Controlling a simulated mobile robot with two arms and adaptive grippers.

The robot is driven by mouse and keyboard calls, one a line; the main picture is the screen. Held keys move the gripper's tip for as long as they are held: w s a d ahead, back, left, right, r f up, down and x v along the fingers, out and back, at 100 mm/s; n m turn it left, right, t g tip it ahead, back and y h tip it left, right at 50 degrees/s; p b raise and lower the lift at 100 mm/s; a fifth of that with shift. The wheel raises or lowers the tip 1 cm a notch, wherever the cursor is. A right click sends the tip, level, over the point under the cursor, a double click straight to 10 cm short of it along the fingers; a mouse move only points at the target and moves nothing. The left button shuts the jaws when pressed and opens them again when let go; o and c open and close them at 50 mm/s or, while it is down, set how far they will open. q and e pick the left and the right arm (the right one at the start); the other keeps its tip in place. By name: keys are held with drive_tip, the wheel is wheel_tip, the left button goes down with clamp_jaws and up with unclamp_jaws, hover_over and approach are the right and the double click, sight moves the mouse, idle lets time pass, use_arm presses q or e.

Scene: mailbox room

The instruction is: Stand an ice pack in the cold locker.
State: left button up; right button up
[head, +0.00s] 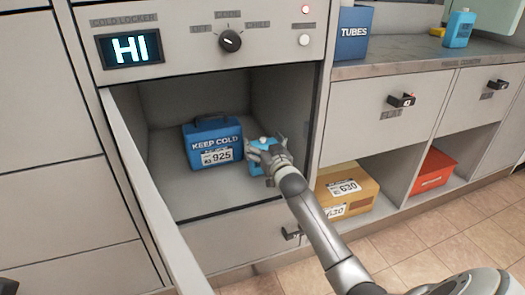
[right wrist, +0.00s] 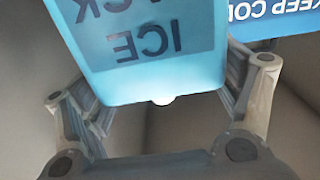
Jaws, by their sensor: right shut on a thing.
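A light blue ice pack (head: 259,163) is inside the open cold locker (head: 228,199), upright near its right side. My right gripper (head: 268,156) is shut on it, and its fingers hide part of the pack. In the right wrist view the ice pack (right wrist: 145,45) fills the space between the fingers, with its printed "ICE" upside down. A dark blue "KEEP COLD" box (head: 213,143) stands just left of the pack in the locker. It also shows in the right wrist view (right wrist: 272,14). I cannot tell whether the pack's base touches the locker floor. My left gripper does not show.
The locker door (head: 150,190) hangs open on the left. Above is a panel with a dial (head: 230,41) and a display reading "HI" (head: 131,48). On the right counter are a TUBES box (head: 353,33) and another light blue pack (head: 459,29). A cardboard box (head: 346,187) sits in a lower shelf.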

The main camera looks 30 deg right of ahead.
drive_tip(key=shift+f, duration=0.4)
drive_tip(key=shift+f, duration=0.15)
drive_tip(key=o, duration=1.5)
